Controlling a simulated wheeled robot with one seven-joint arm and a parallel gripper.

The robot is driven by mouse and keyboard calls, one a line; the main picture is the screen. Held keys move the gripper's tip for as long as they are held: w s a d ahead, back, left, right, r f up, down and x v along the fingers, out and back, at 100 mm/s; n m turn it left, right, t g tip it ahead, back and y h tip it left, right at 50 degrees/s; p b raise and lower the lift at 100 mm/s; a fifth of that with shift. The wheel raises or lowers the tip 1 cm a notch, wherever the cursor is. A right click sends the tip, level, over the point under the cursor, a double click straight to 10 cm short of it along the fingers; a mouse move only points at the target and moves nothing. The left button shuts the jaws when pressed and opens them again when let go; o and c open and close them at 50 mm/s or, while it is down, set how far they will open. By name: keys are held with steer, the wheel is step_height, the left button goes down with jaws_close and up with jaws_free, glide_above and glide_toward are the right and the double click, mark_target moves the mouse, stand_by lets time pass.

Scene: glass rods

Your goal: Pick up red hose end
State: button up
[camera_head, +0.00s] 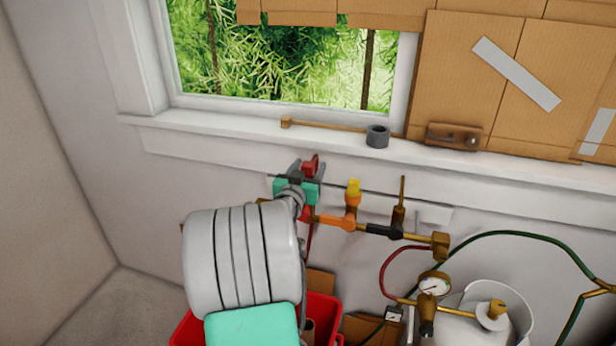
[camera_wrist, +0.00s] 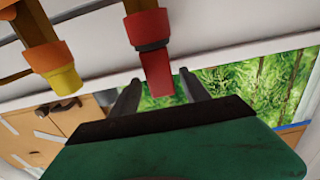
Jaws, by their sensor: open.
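The red hose end (camera_head: 311,164) stands upright at the left end of the row of hose fittings below the window sill. In the wrist view the red hose end (camera_wrist: 148,27) has a dark band and a narrower red tip. My gripper (camera_head: 300,176) is at the red hose end, partly hiding its middle. In the wrist view my gripper (camera_wrist: 160,85) is open, with one dark finger on each side of the red tip. The tip appears in line with the gap; contact with either finger cannot be told.
An orange hose end with a yellow tip (camera_head: 353,190) stands close on the right, then a brass-tipped one (camera_head: 399,208). A red crate (camera_head: 325,318), a pressure gauge (camera_head: 434,285) and a white tank (camera_head: 510,310) are below.

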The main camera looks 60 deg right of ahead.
steer(key=d, duration=0.3)
steer(key=shift+w+d+p, duration=0.2)
steer(key=shift+w+p, duration=0.15)
steer(key=shift+w, duration=0.05)
steer(key=shift+a, duration=0.1)
jaws_close()
